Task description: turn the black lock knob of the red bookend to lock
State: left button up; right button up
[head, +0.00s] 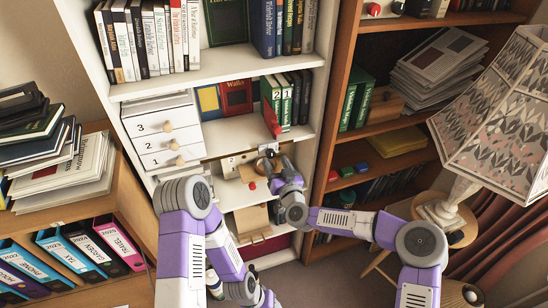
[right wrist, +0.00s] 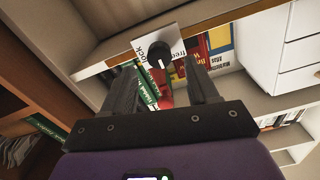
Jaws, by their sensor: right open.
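The red bookend (head: 271,121) stands on a white shelf beside green books. Its black lock knob (right wrist: 158,54) sits on a white plate (right wrist: 172,38) at the shelf's front edge. The plate reads "lock" on the left and "free" on the right in the right wrist view. A pale mark shows low on the knob; I cannot tell which word it points to. The bookend also shows red behind the fingers (right wrist: 165,97). My right gripper (head: 277,166) is open and empty, just below and in front of the knob, its fingers either side and apart from it. My left gripper is out of view.
White drawers (head: 163,137) with wooden knobs stand left of the bookend. A brown bookcase (head: 340,85) is to the right. A patterned lamp (head: 495,110) stands at far right. A lower shelf (head: 235,196) holds small objects under my right gripper.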

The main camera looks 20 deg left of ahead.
aim_at(272, 156)
jog(key=shift+x, duration=1.6)
jog(key=c, duration=1)
jog(key=shift+c, duration=0.2)
